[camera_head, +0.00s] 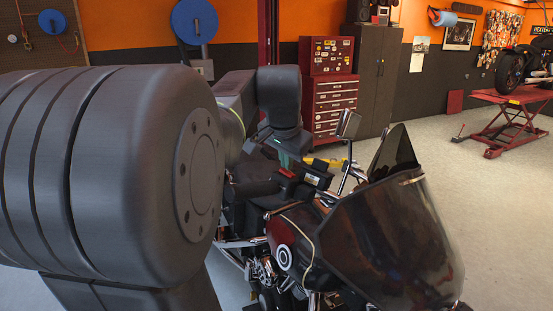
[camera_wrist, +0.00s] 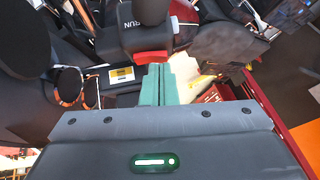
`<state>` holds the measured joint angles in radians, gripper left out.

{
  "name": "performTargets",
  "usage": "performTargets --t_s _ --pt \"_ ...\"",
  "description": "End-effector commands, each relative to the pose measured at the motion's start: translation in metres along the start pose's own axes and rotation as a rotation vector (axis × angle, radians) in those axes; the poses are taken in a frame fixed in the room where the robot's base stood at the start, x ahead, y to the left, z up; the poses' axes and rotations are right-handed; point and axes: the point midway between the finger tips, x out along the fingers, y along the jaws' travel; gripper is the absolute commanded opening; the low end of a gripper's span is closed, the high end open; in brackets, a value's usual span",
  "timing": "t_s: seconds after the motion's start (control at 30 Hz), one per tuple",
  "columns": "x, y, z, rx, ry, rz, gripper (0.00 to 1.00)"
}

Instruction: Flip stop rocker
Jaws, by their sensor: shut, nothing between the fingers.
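The switch housing (camera_wrist: 122,42) with the word RUN and a red part (camera_wrist: 152,57) sits on the motorcycle's handlebar, at the top middle of the wrist view. In the head view the red part (camera_head: 287,172) shows small on the dark handlebar controls. My gripper (camera_wrist: 158,70) is shut and empty, its teal fingers together with their tips just below the red part. I cannot tell whether they touch it.
The motorcycle's windshield (camera_head: 395,235) and mirror (camera_head: 348,125) stand right of the controls. A red tool chest (camera_head: 333,100) and a dark cabinet (camera_head: 378,80) are behind. Another motorcycle stands on a red lift (camera_head: 505,110) at far right. The floor between is clear.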

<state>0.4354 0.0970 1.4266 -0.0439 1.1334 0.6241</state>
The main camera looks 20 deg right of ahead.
Motion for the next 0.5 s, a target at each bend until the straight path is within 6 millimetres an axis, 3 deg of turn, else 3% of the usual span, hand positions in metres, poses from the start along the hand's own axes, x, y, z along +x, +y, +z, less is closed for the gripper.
performTargets --t_s 0.5 --pt "0.0036 0.0051 0.0035 -0.030 -0.008 0.034 0.00"
